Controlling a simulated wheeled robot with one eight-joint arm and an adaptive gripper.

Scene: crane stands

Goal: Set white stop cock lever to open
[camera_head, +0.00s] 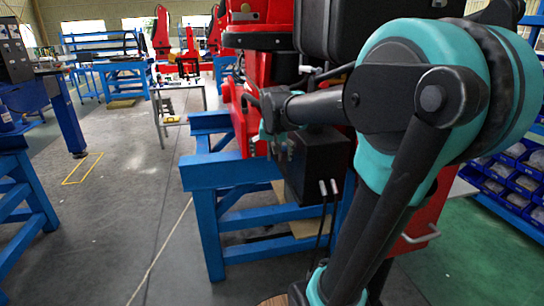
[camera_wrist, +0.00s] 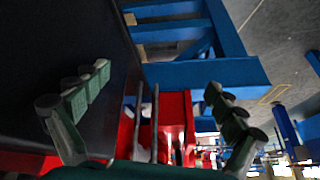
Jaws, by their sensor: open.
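I cannot clearly make out the white stop cock lever in either view. A small white piece (camera_head: 305,68) shows on the red and black crane in the head view, but I cannot tell if it is the lever. My gripper (camera_wrist: 155,105) is open in the wrist view, its two fingers wide apart with nothing between them held. Beyond the fingers are a red crane part (camera_wrist: 174,108) and thin grey rods (camera_wrist: 154,125). In the head view my gripper (camera_head: 272,140) is small, beside the red crane part (camera_head: 240,118), and partly hidden by my arm.
A blue stand (camera_head: 210,178) carries the red crane; its beam shows close in the wrist view (camera_wrist: 205,72). A black box (camera_head: 312,165) with cables hangs by the stand. A large dark surface (camera_wrist: 55,60) lies close to the left finger.

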